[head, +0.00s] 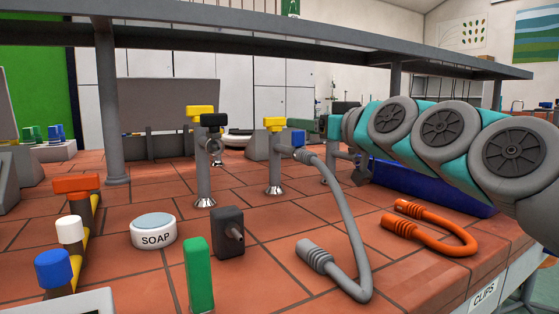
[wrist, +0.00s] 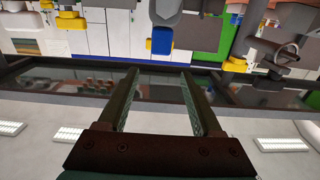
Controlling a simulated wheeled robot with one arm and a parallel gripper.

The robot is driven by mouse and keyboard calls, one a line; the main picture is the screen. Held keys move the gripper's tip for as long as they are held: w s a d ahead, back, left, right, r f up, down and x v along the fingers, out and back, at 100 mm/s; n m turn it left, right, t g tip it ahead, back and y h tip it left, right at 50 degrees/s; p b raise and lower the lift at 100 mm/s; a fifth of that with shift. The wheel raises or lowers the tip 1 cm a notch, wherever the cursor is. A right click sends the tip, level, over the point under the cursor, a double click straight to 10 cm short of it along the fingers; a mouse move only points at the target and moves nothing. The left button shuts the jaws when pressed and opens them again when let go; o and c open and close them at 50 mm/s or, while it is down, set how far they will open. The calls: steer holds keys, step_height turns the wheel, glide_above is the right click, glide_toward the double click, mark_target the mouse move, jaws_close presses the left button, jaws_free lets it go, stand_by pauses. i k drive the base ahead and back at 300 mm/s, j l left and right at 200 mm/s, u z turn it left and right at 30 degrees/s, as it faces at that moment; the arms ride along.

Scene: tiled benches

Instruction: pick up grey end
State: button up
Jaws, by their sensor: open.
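A grey hose (head: 352,228) hangs from the tap with a blue knob (head: 297,138) and loops down onto the bench. Its grey ribbed end (head: 313,255) lies loose on the tiles at front centre. My gripper (head: 318,118) is in the air behind and above that end, near the tap tops, partly hidden by my arm. In the wrist view its two dark fingers (wrist: 160,72) stand apart with nothing between them. That view looks upside down. A blue knob (wrist: 162,40) shows beyond the fingertips. I cannot make out the grey end there.
An orange hose (head: 455,245) lies right of the grey one. A green block (head: 199,275), a dark box with a nozzle (head: 228,232) and a soap tub (head: 153,230) stand left. A blue tray (head: 430,188) is behind. A grey shelf (head: 300,45) spans above the bench.

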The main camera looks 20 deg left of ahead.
mark_target(316, 257)
steer(key=k+l, duration=0.2)
steer(key=l, duration=0.2)
steer(key=k+l, duration=0.45)
steer(key=l, duration=0.3)
